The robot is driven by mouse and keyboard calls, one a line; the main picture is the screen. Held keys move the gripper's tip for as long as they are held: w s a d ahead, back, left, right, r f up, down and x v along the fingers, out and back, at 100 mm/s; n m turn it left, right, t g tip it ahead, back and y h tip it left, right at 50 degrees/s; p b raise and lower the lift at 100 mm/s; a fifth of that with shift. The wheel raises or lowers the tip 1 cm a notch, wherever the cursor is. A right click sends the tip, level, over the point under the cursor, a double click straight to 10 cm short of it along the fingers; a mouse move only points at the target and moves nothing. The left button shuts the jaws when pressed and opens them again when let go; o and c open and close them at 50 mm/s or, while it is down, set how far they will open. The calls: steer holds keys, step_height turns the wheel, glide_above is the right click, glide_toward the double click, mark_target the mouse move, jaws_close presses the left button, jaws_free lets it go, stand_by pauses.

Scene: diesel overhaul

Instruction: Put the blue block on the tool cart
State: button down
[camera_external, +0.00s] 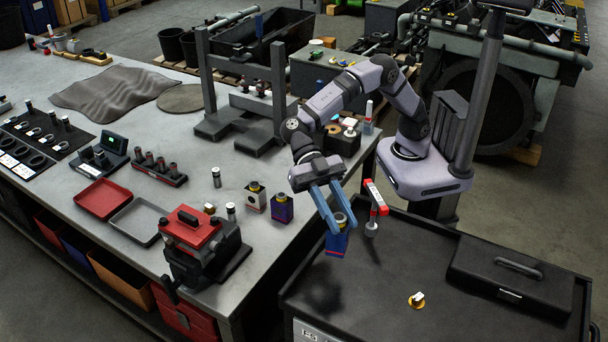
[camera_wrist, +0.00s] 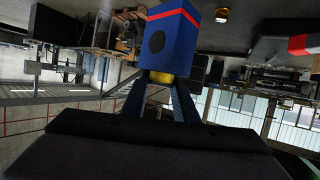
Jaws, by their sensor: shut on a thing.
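The blue block (camera_external: 337,243) has a red band and a yellow neck. My gripper (camera_external: 335,222) is shut on it at the neck, and the block hangs below the blue fingers. In the wrist view the block (camera_wrist: 170,45) sits at the fingertips, with its yellow neck between them. The tool cart (camera_external: 370,310) has a black top with a raised rim. The block is over the cart's left part, apparently above the surface, with a dark shadow below.
A red-and-white tool (camera_external: 375,198) stands upright at the cart's back edge, close right of the block. A small brass part (camera_external: 417,300) lies mid-cart. A black case (camera_external: 512,275) fills the right side. The front left of the cart is clear.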

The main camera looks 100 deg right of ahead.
steer(key=s+a+n+g+h, duration=0.1)
steer(key=s+n+g, duration=0.2)
steer(key=s, duration=0.4)
steer(key=s+a+f+n+g+h, duration=0.1)
steer(key=s+n+g+h, duration=0.1)
steer(key=s, duration=0.5)
steer(key=shift+a+f+n+g, duration=0.15)
steer(key=shift+f+n+g, duration=0.15)
steer(key=shift+n+g, duration=0.4)
steer(key=shift+s+f+p, duration=0.1)
steer(key=shift+p, duration=0.2)
step_height(320, 180, down, 10)
steer(key=p, duration=0.2)
steer(key=shift+p, duration=0.4)
steer(key=c, duration=1.4)
jaws_free()
